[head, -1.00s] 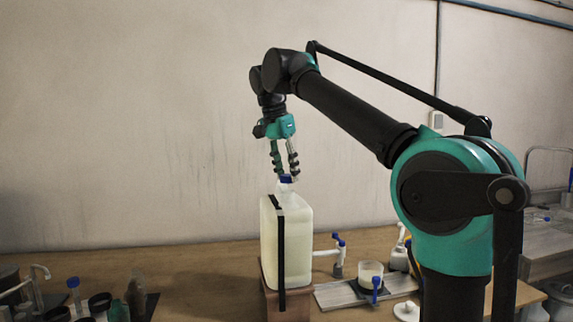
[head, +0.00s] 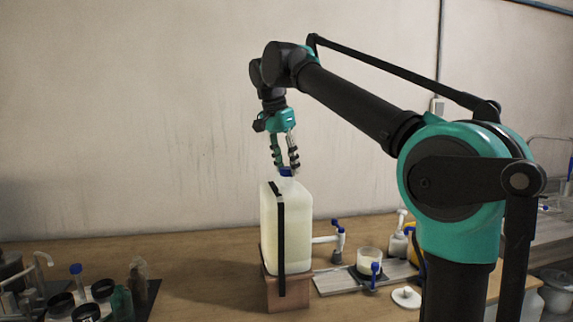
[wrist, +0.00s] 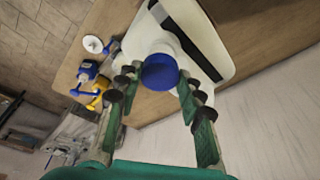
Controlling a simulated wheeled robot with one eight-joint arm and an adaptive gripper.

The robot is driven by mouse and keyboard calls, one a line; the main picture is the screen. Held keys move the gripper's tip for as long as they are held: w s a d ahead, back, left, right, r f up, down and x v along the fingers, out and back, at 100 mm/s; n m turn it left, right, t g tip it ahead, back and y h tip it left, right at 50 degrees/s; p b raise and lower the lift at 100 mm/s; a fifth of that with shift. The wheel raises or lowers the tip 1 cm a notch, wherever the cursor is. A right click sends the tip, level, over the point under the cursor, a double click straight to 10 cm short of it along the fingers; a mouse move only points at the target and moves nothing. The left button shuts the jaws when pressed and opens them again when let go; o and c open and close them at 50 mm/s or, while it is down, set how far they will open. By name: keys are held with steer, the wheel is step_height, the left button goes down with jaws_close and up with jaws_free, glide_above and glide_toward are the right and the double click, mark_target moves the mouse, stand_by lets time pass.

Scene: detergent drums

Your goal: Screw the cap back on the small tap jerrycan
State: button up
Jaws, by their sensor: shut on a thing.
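The small tap jerrycan (head: 297,235) is a pale, translucent can with a black strip down its side, standing upright on a brown block (head: 285,293). A white tap with a blue handle (head: 338,238) is at its right. The blue cap (head: 286,172) is at the can's top. My gripper (head: 285,168) reaches down from above, shut on the cap. In the wrist view the cap (wrist: 160,72) sits between my fingertips (wrist: 157,80), in line with the white neck. The cap hides the neck's opening, so I cannot tell whether it is seated or threaded.
A cup of pale liquid (head: 369,258) and a white disc (head: 406,297) are to the right of the can. White bottles (head: 398,244) and a yellow object (head: 415,246) stand beyond them. The table between is clear.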

steer(key=shift+f, duration=1.1)
stand_by(2.3)
steer(key=m, duration=0.3)
steer(key=shift+w+g+h, duration=0.15)
steer(key=shift+g+h, duration=0.15)
steer(key=shift+m+g, duration=0.4)
steer(key=shift+m, duration=1)
steer(key=shift+m+h, duration=0.3)
steer(key=shift+m, duration=0.8)
steer(key=m+g, duration=0.1)
steer(key=m, duration=0.2)
steer(key=shift+w+m, duration=0.1)
steer(key=shift+m, duration=0.2)
